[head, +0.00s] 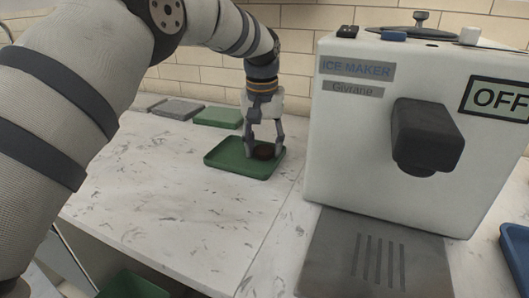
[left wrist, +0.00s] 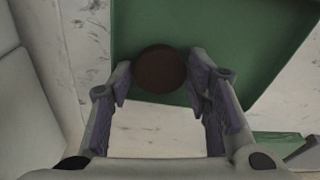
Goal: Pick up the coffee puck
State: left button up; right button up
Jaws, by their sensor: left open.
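The coffee puck (head: 265,151) is a dark brown disc lying on a green tray (head: 232,165) on the counter. In the left wrist view the coffee puck (left wrist: 160,69) shows as a round dark disc near the edge of the green tray (left wrist: 265,50). My left gripper (head: 264,152) points down over the tray at the puck. In the left wrist view the left gripper (left wrist: 158,82) is open, with one finger on each side of the puck; I cannot tell whether they touch it. My right gripper is not in view.
A white ice maker (head: 345,150) marked OFF stands to the right of the tray, with a grey drip plate (head: 375,250) in front. Grey and green flat pads (head: 218,117) lie behind the tray. A blue tray (head: 517,255) is at the right edge. The counter's left front is clear.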

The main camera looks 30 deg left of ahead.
aim_at(264, 148)
pick_arm(q)
jog(key=shift+c, duration=0.6)
jog(key=c, duration=0.5)
jog(key=shift+r, duration=0.15)
jog(key=shift+r, duration=0.25)
jog(key=r, duration=0.3)
jog(key=shift+s+r, duration=0.25)
jog(key=shift+r, duration=0.05)
jog(key=s+d+r, duration=0.1)
jog(key=s+r, duration=0.3)
jog(key=s, duration=0.2)
jog(key=s+d+r+p, duration=0.1)
jog(key=s+r, duration=0.3)
jog(key=s, duration=0.3)
jog(key=shift+s+d+r, duration=0.15)
jog(key=shift+d+r, duration=0.1)
jog(key=shift+r, duration=0.1)
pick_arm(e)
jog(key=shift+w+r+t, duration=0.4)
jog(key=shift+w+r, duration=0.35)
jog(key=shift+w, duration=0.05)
